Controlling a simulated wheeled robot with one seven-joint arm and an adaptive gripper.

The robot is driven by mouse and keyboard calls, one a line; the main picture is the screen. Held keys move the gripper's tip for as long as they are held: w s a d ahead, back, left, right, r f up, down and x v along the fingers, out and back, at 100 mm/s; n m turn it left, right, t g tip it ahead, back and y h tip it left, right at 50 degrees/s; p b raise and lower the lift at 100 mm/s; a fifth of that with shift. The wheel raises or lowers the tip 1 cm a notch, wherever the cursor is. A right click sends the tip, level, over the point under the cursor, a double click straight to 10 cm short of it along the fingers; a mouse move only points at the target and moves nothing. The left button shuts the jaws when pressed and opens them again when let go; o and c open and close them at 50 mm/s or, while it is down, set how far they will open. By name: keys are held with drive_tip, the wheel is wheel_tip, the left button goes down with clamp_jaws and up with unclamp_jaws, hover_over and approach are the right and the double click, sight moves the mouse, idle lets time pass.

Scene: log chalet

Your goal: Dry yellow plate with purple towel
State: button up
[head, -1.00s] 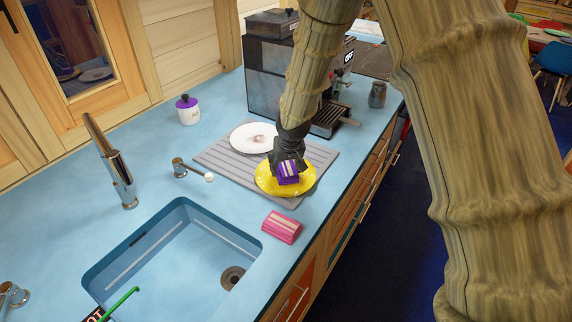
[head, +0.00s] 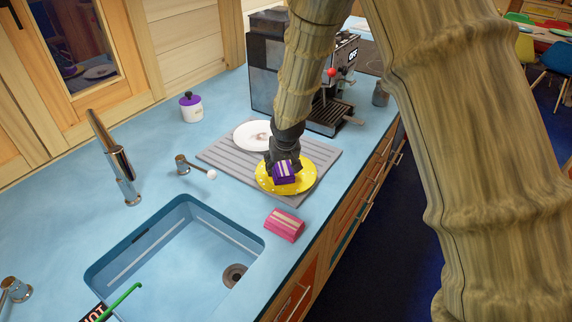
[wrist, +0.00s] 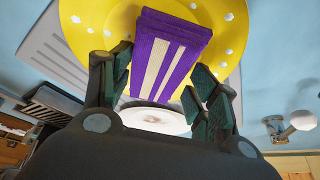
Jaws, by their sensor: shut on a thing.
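The yellow plate (head: 304,180) lies on the grey ribbed drying mat, with pale spots on its surface. It also fills the top of the wrist view (wrist: 85,30). The purple towel (head: 284,174) is a folded block with cream stripes, and it shows large in the wrist view (wrist: 170,55). My gripper (head: 280,163) is shut on the towel and holds it over the plate, seemingly against it. In the wrist view, the fingers (wrist: 160,88) stand on both sides of the towel. Part of the plate is hidden by the towel and gripper.
A white plate with a brown stain (head: 250,134) lies behind on the drying mat (head: 220,155). A pink striped towel (head: 284,225) lies by the sink (head: 180,265). A coffee machine (head: 265,75) stands behind. A white jar (head: 191,108) and the faucet (head: 118,165) are left.

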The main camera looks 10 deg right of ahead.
drive_tip(key=shift+d+p, duration=0.4)
drive_tip(key=shift+d, duration=1.8)
drive_tip(key=shift+a+r, duration=0.15)
drive_tip(key=shift+a, duration=2.05)
drive_tip(key=shift+d+p, duration=0.35)
drive_tip(key=shift+d, duration=1.85)
drive_tip(key=shift+a, duration=2.2)
drive_tip(key=shift+d+p, duration=0.3)
drive_tip(key=shift+d, duration=1.9)
drive_tip(key=shift+a+f, duration=0.2)
drive_tip(key=shift+a, duration=2)
drive_tip(key=shift+d+r+p, duration=0.15)
drive_tip(key=shift+d+p, duration=0.2)
drive_tip(key=shift+d, duration=1.85)
drive_tip(key=shift+a, duration=1.1)
